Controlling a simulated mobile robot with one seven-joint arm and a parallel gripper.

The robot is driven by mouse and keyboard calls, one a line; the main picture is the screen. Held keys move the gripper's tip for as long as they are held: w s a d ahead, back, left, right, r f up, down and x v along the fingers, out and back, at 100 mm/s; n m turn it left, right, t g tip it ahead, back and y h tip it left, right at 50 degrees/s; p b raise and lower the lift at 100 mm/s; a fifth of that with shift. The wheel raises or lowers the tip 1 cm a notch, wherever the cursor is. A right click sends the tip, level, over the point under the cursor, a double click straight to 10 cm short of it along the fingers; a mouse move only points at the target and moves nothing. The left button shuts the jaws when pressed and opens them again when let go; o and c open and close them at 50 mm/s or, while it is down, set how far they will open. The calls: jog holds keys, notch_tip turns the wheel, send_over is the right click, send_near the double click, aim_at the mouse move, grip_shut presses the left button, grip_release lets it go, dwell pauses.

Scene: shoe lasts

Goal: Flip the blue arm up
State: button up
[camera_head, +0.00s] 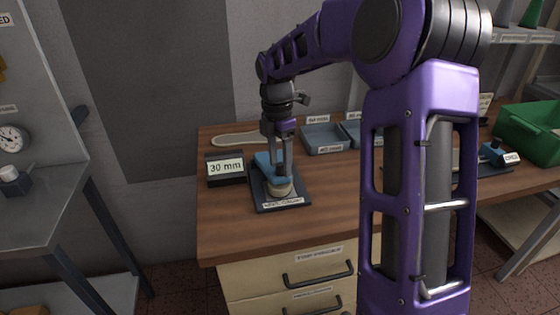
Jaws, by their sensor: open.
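A blue arm (264,162) belongs to a small device on a dark base plate (262,198) on the wooden table. A pale round piece (280,187) sits at the front of that plate, and a label strip runs along its front edge. My gripper (282,172) points down over the device, with its fingers right at the blue arm and just above the round piece. The fingers are open. They hide part of the blue arm, and I cannot tell whether they touch it.
A "30 mm" sign (226,167) stands left of the device. Grey-blue trays (325,138) and a pale flat sole shape (245,140) lie behind. A green crate (530,130) is at the right. Bare tabletop (235,225) lies in front. My purple arm blocks the table's middle right.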

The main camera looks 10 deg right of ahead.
grip_shut()
dwell(1.3)
